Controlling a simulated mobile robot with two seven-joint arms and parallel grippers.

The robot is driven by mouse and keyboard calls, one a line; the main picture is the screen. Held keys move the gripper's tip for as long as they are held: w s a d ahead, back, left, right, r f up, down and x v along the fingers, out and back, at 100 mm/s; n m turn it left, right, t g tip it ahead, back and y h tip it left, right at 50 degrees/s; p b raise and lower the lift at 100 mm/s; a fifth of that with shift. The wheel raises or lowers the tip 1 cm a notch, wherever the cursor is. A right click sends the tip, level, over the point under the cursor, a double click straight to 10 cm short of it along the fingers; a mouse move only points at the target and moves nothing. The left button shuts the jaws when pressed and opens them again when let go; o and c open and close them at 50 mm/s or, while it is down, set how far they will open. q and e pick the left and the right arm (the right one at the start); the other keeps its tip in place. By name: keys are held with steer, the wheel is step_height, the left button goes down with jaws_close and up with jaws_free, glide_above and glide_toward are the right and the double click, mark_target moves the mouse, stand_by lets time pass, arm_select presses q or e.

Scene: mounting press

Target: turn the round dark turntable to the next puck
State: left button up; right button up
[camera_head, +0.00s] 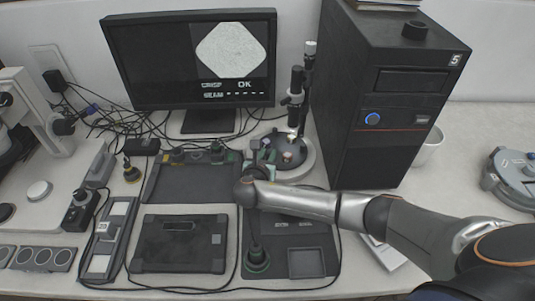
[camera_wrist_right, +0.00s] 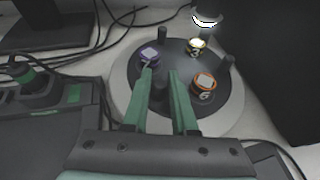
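The round dark turntable (camera_head: 290,148) sits on a pale round base under the microscope; it also shows in the right wrist view (camera_wrist_right: 178,72). In the wrist view it carries a purple-ringed puck (camera_wrist_right: 149,57), a yellow-ringed puck marked 3 (camera_wrist_right: 195,47) lit beneath the lens, and an orange-ringed puck marked 6 (camera_wrist_right: 204,86). A short dark peg (camera_wrist_right: 224,66) stands on its right edge. My right gripper (camera_wrist_right: 163,73) is open over the turntable's near left part; it also shows in the head view (camera_head: 262,152). A dark post-like shape lies between its fingers; I cannot tell if they touch it. My left gripper is out of view.
The microscope column (camera_head: 296,95) rises behind the turntable. A black computer tower (camera_head: 385,110) stands close on its right. Loose cables and a dark tray (camera_head: 195,185) lie to the left.

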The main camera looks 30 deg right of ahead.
jaws_close()
stand_by(1.0)
